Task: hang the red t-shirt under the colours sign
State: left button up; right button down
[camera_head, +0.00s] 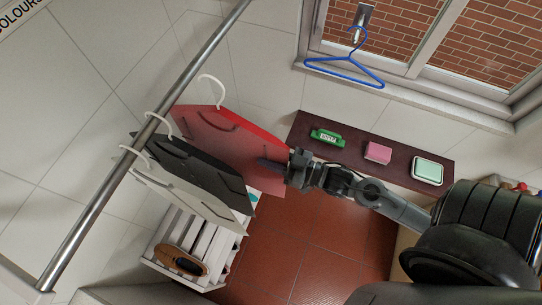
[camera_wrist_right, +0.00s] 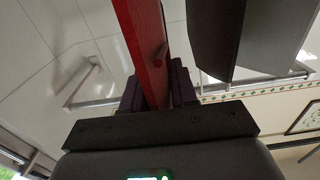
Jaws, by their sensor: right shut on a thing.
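A flat red t-shirt (camera_head: 228,134) on a white hanger (camera_head: 215,90) is beside the rail in the head view. My right gripper (camera_head: 275,166) is shut on the t-shirt's right edge. The hanger's hook is close to the right side of the metal rail (camera_head: 92,210); I cannot tell whether it touches. In the right wrist view the red t-shirt (camera_wrist_right: 147,45) stands between the gripper's fingers (camera_wrist_right: 158,92). My left gripper is not in view.
A black garment (camera_head: 190,165) and a white garment (camera_head: 180,190) hang on the rail below the red one. A blue hanger (camera_head: 345,72) hangs at the window. A dark shelf (camera_head: 345,155) holds a green item, a pink block and a pale green dish. A white crate (camera_head: 190,245) holds a brush.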

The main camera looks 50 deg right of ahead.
aim_at(242, 154)
jog(key=shift+b+x, duration=0.4)
jog(key=shift+x, duration=0.45)
jog(key=shift+b+x, duration=1.55)
jog(key=shift+x, duration=2.15)
jog(key=shift+s+f+b, duration=0.1)
jog(key=shift+f+b, duration=0.5)
jog(key=shift+f, duration=1.25)
jog(key=c, duration=0.8)
grip_release()
jog(key=shift+f, duration=0.1)
